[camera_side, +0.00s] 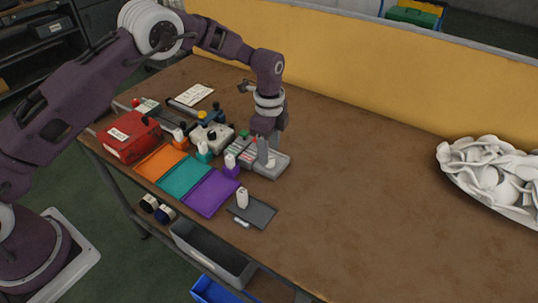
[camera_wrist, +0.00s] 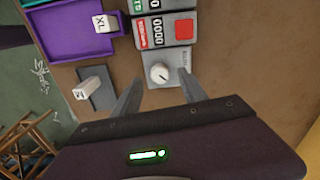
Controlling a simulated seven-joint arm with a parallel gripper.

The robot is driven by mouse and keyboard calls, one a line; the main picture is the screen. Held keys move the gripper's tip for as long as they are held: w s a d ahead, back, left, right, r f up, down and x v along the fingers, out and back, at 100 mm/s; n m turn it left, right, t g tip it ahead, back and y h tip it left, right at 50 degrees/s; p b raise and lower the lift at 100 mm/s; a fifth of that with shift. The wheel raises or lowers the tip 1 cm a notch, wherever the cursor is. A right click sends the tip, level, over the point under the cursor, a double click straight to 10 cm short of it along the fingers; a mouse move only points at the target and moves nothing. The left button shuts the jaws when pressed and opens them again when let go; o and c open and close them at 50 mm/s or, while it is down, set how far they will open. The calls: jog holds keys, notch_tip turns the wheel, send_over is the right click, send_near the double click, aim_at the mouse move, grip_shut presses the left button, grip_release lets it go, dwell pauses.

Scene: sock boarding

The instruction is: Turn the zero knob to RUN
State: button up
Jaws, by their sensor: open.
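The zero knob (camera_wrist: 159,73) is a round white dial with a dark pointer mark, set on a light grey plate (camera_wrist: 152,56) at the end of the counter unit. Its pointer slants; the small lettering at the plate's right edge is too small to read. My gripper (camera_wrist: 160,77) is open, with one finger on each side of the knob. I cannot tell whether either finger touches it. In the side view my gripper (camera_side: 266,160) points down over the grey counter unit (camera_side: 283,163), and its fingers hide the knob.
In the wrist view a red button (camera_wrist: 184,29) and a counter display (camera_wrist: 157,31) sit just beyond the knob. A purple tray (camera_side: 212,193) and a dark pad (camera_side: 262,213) with a white tagged block lie nearby. A bowl of white socks (camera_side: 490,175) stands right; the table between is clear.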

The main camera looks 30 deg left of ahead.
jog(key=shift+f, duration=1.45)
grip_shut()
jog(key=shift+n, duration=0.3)
jog(key=n, duration=0.3)
jog(key=shift+n, duration=0.4)
jog(key=n, duration=0.4)
jog(key=shift+n, duration=0.3)
jog(key=n, duration=0.4)
jog(key=shift+r, duration=0.1)
jog(key=shift+n, duration=2.5)
